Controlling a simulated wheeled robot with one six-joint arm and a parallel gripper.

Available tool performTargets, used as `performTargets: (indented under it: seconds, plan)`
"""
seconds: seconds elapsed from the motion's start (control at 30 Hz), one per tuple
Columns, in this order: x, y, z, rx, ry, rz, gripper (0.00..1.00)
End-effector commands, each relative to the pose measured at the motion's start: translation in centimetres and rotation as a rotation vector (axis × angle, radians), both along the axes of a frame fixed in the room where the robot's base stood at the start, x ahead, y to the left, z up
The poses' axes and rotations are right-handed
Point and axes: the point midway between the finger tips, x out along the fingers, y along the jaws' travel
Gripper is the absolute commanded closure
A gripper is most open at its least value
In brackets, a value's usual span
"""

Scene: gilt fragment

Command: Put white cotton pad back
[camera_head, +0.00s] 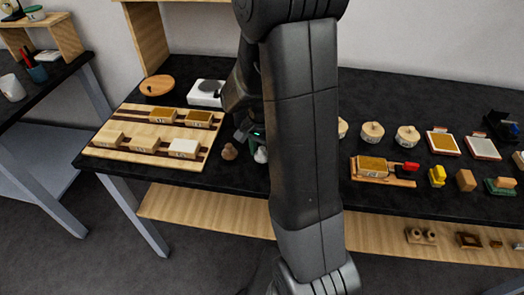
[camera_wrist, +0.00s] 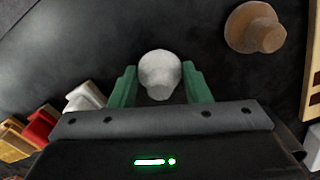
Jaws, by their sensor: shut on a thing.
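The white cotton pad (camera_wrist: 159,74) is a round, knob-shaped white piece with a narrower end. My gripper (camera_wrist: 160,88) is shut on it, one green finger on each side. In the head view the pad (camera_head: 261,155) shows just left of my arm, below the gripper (camera_head: 256,136), which my arm partly hides. I cannot tell whether the pad touches the black table (camera_head: 200,175) or hangs just above it. A similar brown knob-shaped piece (camera_head: 229,151) stands just left of it; it also shows in the wrist view (camera_wrist: 255,28).
A wooden board (camera_head: 128,128) with several blocks lies at the left. A white device (camera_head: 206,92) and a round wooden lid (camera_head: 157,85) are behind it. Right of my arm are round wooden jars (camera_head: 372,132), a wooden tray (camera_head: 385,180) and framed pads (camera_head: 443,143).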

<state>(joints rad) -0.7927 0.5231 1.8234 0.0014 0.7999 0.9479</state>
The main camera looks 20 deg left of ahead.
Motion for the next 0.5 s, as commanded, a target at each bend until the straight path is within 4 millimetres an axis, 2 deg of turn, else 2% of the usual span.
performTargets:
  seconds: [0.37,0.4,0.5]
  plan:
    - [0.0,0.0,-0.56,0.0,0.0,0.0,0.78]
    - [0.0,0.0,-0.49,0.0,0.0,0.0,0.53]
    - [0.0,0.0,-0.43,0.0,0.0,0.0,0.35]
